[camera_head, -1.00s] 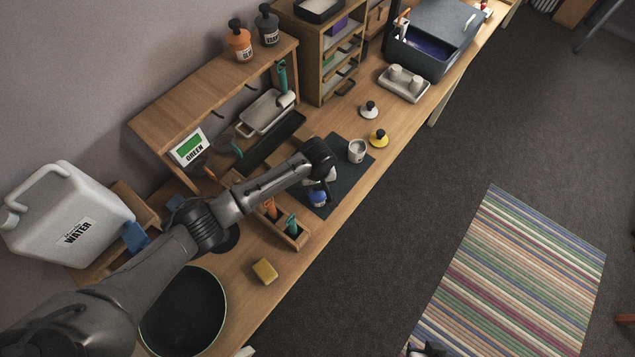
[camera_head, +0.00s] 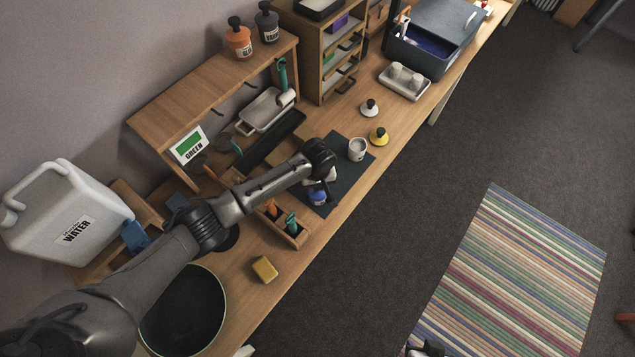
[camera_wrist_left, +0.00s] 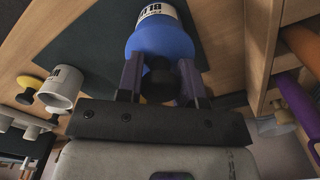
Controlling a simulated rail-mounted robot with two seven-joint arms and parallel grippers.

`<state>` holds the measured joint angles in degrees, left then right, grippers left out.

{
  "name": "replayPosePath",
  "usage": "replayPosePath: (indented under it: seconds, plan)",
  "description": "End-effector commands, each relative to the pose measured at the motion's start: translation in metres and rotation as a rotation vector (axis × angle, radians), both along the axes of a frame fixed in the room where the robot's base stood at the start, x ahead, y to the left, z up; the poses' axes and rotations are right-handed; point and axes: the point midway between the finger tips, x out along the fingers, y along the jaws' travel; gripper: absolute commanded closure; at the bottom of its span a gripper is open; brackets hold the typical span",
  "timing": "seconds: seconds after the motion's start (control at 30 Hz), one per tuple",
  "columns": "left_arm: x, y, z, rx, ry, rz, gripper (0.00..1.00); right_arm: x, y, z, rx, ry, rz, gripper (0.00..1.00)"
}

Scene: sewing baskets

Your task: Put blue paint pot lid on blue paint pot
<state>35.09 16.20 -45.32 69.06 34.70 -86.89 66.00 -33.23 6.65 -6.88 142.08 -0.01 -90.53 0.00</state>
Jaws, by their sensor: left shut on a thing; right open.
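My left gripper (camera_head: 320,178) is over the dark mat. In the left wrist view, its fingers (camera_wrist_left: 160,88) are shut on the black knob of the blue lid (camera_wrist_left: 160,42). The blue paint pot (camera_wrist_left: 157,11), white with dark lettering, shows just beyond the lid and in line with it. Whether the lid touches the pot's rim cannot be told. In the head view the blue and white pot area (camera_head: 318,198) shows below the gripper, partly hidden by it. My right gripper (camera_head: 428,350) is open, at the bottom edge, mostly cut off.
A white pot (camera_head: 357,151) stands on the mat (camera_head: 345,186). A yellow lid (camera_head: 379,138) and a white lid (camera_head: 369,108) lie beyond it. A wooden organizer (camera_head: 295,240) with tools and a yellow sponge (camera_head: 264,269) are nearer. Shelves line the wall side.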

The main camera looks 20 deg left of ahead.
Motion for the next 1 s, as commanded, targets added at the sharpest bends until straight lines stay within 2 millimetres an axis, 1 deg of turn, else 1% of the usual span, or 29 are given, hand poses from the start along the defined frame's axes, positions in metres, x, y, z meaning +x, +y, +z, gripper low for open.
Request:
replayPosePath:
  seconds: [0.17, 0.2, 0.5, 0.8, 0.87, 1.0]
  plan:
    - [0.0, 0.0, -0.004, 0.0, 0.0, 0.0, 0.88, 0.0, -0.002, -0.002, -0.006, 0.0, 0.004, 0.57]
    - [0.0, 0.0, -0.004, 0.0, 0.0, 0.0, 0.65, 0.0, -0.002, -0.002, -0.007, 0.0, 0.005, 0.57]
    - [0.0, 0.0, -0.004, 0.0, 0.0, 0.0, 0.36, 0.0, -0.003, -0.001, -0.008, 0.001, 0.006, 0.57]
    - [0.0, 0.0, -0.001, -0.001, -0.001, 0.0, 0.36, 0.0, -0.001, -0.001, -0.004, 0.0, 0.003, 0.57]
    - [0.0, 0.0, 0.004, -0.002, -0.002, -0.001, 0.36, 0.0, -0.001, -0.001, -0.003, 0.001, 0.001, 0.57]
    - [0.0, 0.0, 0.025, -0.001, -0.003, -0.001, 0.36, 0.0, 0.0, -0.001, 0.0, 0.0, 0.0, 0.57]
